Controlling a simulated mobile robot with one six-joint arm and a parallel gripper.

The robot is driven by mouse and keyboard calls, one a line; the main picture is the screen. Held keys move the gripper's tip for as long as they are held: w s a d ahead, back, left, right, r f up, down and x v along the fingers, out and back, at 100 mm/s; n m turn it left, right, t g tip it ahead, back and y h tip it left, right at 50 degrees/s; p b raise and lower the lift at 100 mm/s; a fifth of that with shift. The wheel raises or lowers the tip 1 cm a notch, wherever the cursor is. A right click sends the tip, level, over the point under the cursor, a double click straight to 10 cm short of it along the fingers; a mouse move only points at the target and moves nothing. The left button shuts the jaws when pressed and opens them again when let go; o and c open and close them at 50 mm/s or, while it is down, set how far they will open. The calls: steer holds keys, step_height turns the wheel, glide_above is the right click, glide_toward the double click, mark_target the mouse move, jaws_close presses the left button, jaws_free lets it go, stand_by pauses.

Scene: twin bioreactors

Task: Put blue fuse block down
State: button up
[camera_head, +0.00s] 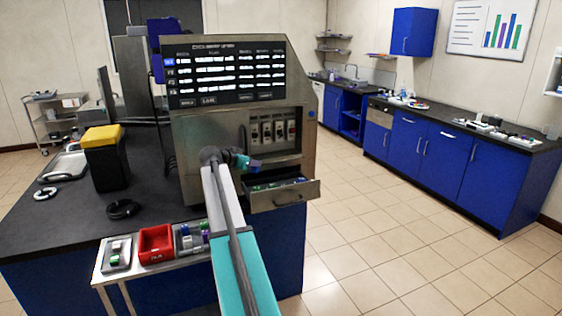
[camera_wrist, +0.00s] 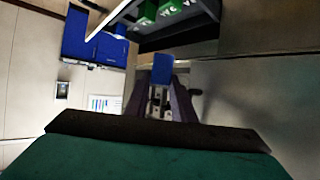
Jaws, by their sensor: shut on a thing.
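My gripper (camera_wrist: 162,98) is shut on a blue fuse block (camera_wrist: 163,68), which sticks out past the fingertips in the wrist view. In the head view my gripper (camera_head: 251,164) is in front of the cabinet, just above an open drawer (camera_head: 284,199). The held block is small and hard to make out there. The drawer holds several green and blue-looking pieces. The wrist view shows green blocks with white letters (camera_wrist: 172,9) in a dark tray close to the held block. I see no contact between the held block and the drawer.
The cabinet has a screen (camera_head: 225,73) and a recessed row of fuse slots (camera_head: 273,131) above the drawer. A side shelf holds a red bin (camera_head: 156,258) and small blocks. A yellow-lidded black bin (camera_head: 105,160) stands on the counter. The floor to the right is clear.

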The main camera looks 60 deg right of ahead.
steer(key=w+a+f+n+t+y+b, duration=0.15)
steer(key=w+a, duration=0.35)
steer(key=a, duration=0.6)
steer(key=w+a+f+n+t+y+b, duration=0.1)
steer(key=w+a+n+t, duration=0.3)
steer(key=a, duration=0.7)
steer(key=w+a+f+n+t+y+b, duration=0.1)
steer(key=w+a+f, duration=0.1)
steer(key=w+a, duration=0.65)
steer(key=s+a+n+t+y, duration=0.1)
steer(key=a+n+y, duration=0.2)
steer(key=a, duration=0.8)
steer(key=s+a+n+t+y+b, duration=0.1)
steer(key=a+n+t+y, duration=0.1)
steer(key=a, duration=1)
steer(key=s+a+n+t+y, duration=0.1)
steer(key=a+n+y, duration=0.3)
steer(key=a, duration=0.7)
steer(key=shift+s+a+r+n+t+b, duration=0.15)
steer(key=shift+s+a+n+t+b, duration=0.2)
steer(key=shift+n+t, duration=0.3)
steer(key=shift+a, duration=0.1)
